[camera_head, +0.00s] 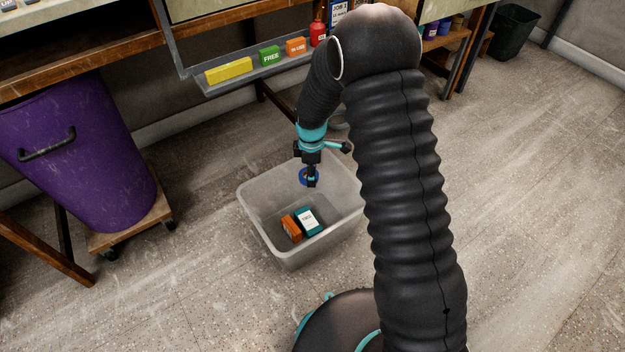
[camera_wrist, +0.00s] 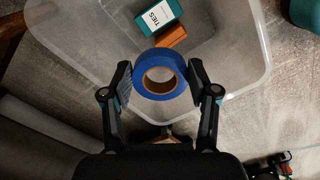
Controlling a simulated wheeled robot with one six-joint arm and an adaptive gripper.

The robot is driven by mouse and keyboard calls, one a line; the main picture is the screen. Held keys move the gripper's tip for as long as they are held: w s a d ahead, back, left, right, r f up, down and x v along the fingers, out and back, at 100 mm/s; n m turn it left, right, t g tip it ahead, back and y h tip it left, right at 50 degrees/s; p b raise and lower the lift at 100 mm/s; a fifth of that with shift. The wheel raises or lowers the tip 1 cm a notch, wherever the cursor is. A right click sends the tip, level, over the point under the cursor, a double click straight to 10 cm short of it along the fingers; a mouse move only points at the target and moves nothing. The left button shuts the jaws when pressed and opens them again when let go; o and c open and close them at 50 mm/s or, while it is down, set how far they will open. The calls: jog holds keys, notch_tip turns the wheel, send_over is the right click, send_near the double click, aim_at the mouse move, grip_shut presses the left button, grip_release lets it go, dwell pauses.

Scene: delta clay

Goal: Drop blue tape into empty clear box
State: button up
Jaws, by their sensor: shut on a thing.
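The blue tape (camera_wrist: 159,95) is a roll with a tan core. My gripper (camera_wrist: 160,85) is shut on it, one finger on each side. In the head view my gripper (camera_head: 312,181) points down over the back part of a clear box (camera_head: 272,245), and the blue tape (camera_head: 303,176) shows at its fingertips. The clear box stands on the floor with its top open. A teal and white box (camera_head: 308,222) and an orange box (camera_head: 291,228) lie inside it. In the wrist view the clear box (camera_wrist: 85,45) spreads beyond the tape.
A purple bin (camera_head: 80,150) stands on a wheeled wooden dolly (camera_head: 132,225) at left. A grey shelf (camera_head: 240,85) behind holds yellow, green, orange and red items. Open floor lies to the right, with a dark bin (camera_head: 514,30) at the far back.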

notch_tip(320, 180, down, 8)
jog(key=b, duration=0.3)
jog(key=shift+s+b, duration=0.25)
jog(key=shift+b, duration=0.1)
jog(key=shift+d+r, duration=0.1)
jog(key=o, duration=1.1)
jog(key=shift+r, duration=0.1)
notch_tip(320, 180, up, 12)
jog(key=shift+f, duration=0.1)
